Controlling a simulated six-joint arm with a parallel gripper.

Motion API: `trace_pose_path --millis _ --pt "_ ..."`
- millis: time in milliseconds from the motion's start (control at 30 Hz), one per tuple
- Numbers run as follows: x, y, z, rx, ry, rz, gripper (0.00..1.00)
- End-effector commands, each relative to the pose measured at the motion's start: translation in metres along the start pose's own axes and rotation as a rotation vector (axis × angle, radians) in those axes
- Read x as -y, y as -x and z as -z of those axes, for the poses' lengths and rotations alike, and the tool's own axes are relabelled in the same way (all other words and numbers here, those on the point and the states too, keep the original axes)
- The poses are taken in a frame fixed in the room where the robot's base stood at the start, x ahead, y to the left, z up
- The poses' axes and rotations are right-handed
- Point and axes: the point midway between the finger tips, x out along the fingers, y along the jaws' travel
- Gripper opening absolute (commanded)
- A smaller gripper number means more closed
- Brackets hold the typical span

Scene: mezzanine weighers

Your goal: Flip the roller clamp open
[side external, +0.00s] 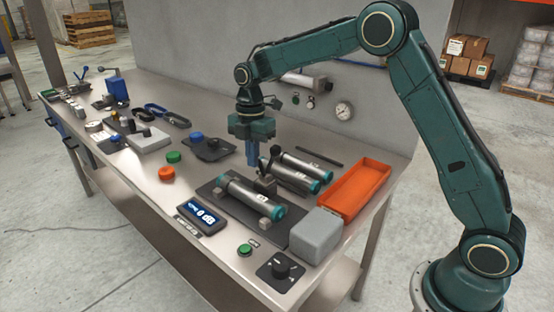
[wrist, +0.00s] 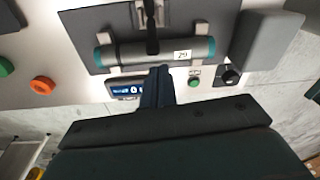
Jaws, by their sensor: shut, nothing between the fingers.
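A roller (side external: 250,198) with a grey body and teal ends lies across two small supports on a dark plate (side external: 222,208). In the wrist view the roller (wrist: 122,52) carries a white label reading 29. The roller clamp (side external: 265,185) is a grey block beside the roller's middle. Its dark lever (wrist: 152,32) reaches over the roller in the wrist view; whether it is raised or pressed down is hard to tell. My gripper (side external: 252,164) points down above the clamp area, near the roller. Its fingers (wrist: 157,72) are together and empty, apart from the lever in the wrist view.
Two more rollers (side external: 305,168) lie behind the clamp. An orange tray (side external: 356,188) and a grey box (side external: 316,236) stand to the right. A display (side external: 203,216), green button (side external: 245,249) and black knob (side external: 281,269) line the bench front. The bench's left holds assorted tools.

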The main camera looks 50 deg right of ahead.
Motion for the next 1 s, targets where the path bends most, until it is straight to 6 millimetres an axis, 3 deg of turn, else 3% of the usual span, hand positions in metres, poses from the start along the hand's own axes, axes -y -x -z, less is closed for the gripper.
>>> trace_pose_path --millis 1000 --pt "-0.004 -0.019 0.022 0.273 -0.013 0.042 0.00"
